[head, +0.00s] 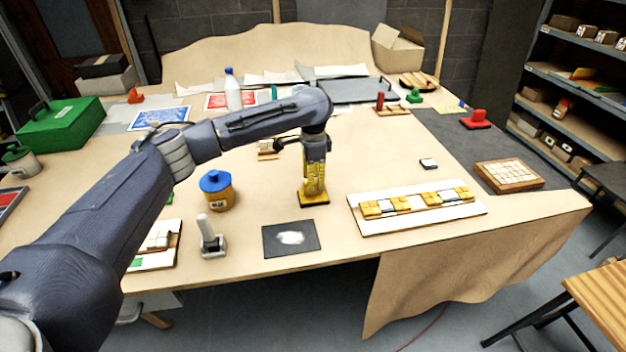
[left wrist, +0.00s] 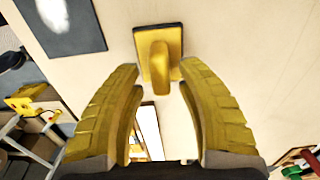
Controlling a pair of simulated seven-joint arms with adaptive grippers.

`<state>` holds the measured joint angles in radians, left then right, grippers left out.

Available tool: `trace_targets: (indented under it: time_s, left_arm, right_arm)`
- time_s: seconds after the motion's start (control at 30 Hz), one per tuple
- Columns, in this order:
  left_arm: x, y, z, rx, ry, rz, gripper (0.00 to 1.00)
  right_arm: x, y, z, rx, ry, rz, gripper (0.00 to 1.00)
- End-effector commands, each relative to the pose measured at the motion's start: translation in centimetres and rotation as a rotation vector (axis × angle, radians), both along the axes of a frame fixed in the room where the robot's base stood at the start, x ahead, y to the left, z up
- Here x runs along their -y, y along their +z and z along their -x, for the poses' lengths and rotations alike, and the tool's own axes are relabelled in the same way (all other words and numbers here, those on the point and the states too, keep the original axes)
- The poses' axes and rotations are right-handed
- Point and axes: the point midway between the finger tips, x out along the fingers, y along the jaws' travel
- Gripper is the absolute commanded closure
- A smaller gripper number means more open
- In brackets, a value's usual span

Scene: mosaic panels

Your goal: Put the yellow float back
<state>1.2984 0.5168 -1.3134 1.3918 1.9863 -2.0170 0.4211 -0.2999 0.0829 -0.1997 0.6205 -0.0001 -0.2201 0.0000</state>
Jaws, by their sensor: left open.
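The yellow float (head: 314,199) lies on the table, a flat yellow block with a dark edge and a raised yellow handle. It also shows in the left wrist view (left wrist: 172,42), with its handle pointing down toward my fingers. My left gripper (head: 314,186) has yellow fingers and points down just over the float, hiding part of it in the head view. In the left wrist view the left gripper (left wrist: 160,75) is open, with the handle's end between its fingertips; I cannot tell whether they touch. My right gripper is not in view.
A dark board with a white smear (head: 277,244) lies left of the float, near the front edge. A white panel with yellow tiles (head: 477,211) lies to the right. A yellow pot with a blue lid (head: 220,199) and a grey-handled tool (head: 212,243) stand left.

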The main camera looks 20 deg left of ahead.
Motion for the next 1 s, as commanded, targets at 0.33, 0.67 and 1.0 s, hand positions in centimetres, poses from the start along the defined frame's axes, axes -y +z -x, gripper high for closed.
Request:
trace_targets:
  time_s: [0.33, 0.67, 1.0]
  left_arm:
    - [0.0, 5.4, -0.1, 0.004, -0.001, -0.001, 0.62]
    - [0.0, 10.3, -0.1, 0.003, 0.0, -0.001, 0.62]
    - [0.0, 12.0, 0.0, 0.0, 0.0, 0.0, 0.62]
  right_arm:
    - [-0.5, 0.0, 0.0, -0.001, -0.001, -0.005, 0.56]
    - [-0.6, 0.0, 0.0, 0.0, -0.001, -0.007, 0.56]
    - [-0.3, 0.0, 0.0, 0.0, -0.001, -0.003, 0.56]
